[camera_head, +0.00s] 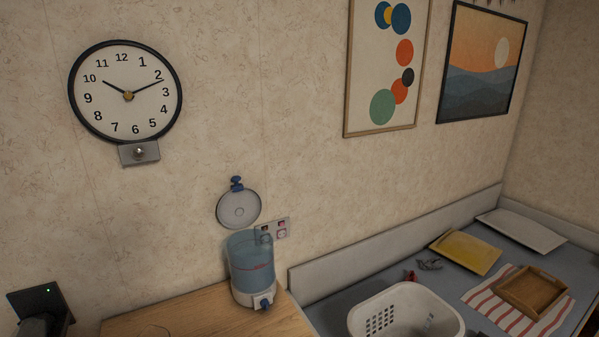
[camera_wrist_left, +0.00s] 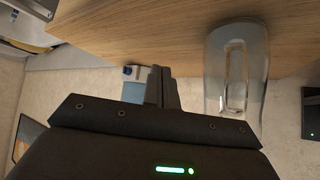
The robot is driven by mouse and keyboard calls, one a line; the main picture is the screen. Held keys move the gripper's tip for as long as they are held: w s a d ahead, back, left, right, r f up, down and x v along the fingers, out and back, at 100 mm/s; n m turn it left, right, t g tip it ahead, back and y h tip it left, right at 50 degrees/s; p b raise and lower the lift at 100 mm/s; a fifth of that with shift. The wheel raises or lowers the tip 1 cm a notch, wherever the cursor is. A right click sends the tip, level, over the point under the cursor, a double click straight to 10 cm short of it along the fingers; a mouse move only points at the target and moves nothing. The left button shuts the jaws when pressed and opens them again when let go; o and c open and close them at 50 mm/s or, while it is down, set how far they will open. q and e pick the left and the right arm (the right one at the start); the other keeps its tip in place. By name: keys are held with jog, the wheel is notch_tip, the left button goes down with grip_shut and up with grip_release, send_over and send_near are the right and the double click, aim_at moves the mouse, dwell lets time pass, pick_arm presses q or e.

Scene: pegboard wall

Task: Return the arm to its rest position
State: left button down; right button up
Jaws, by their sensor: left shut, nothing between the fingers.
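My left gripper (camera_wrist_left: 166,88) shows in the left wrist view, with its dark fingers together and nothing between them. The wrist picture appears upside down, with the wooden counter at its top. The fingers overlap part of a blue-and-white water dispenser (camera_wrist_left: 134,91) behind them; I cannot tell how far off it is. A clear glass vessel (camera_wrist_left: 235,75) is right of the fingers in that view, apart from them. Neither gripper can be made out in the head view. My right gripper is out of view.
In the head view, the water dispenser (camera_head: 252,269) stands on the wooden counter (camera_head: 205,324). A white basket (camera_head: 400,295), yellow tray (camera_head: 466,253) and wooden tray (camera_head: 533,292) are at right. A black panel (camera_head: 42,300) is at lower left. A clock (camera_head: 126,92) hangs on the wall.

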pick_arm(q)
jog(key=s+a+f+g, duration=0.1)
jog(key=s+f+g, duration=0.15)
jog(key=s, duration=0.95)
jog(key=s+a+f+g, duration=0.1)
jog(key=s+f+g, duration=0.15)
jog(key=s, duration=0.85)
notch_tip(320, 180, down, 29)
jog(key=s+m+g+b, duration=0.1)
jog(key=s+g+b, duration=0.1)
jog(key=b, duration=0.1)
jog(key=s+a+f+g+b, duration=0.1)
jog(key=s+a+f, duration=0.1)
jog(key=s+f, duration=1.3)
jog(key=shift+s+f, duration=0.3)
jog(key=shift+f, duration=0.15)
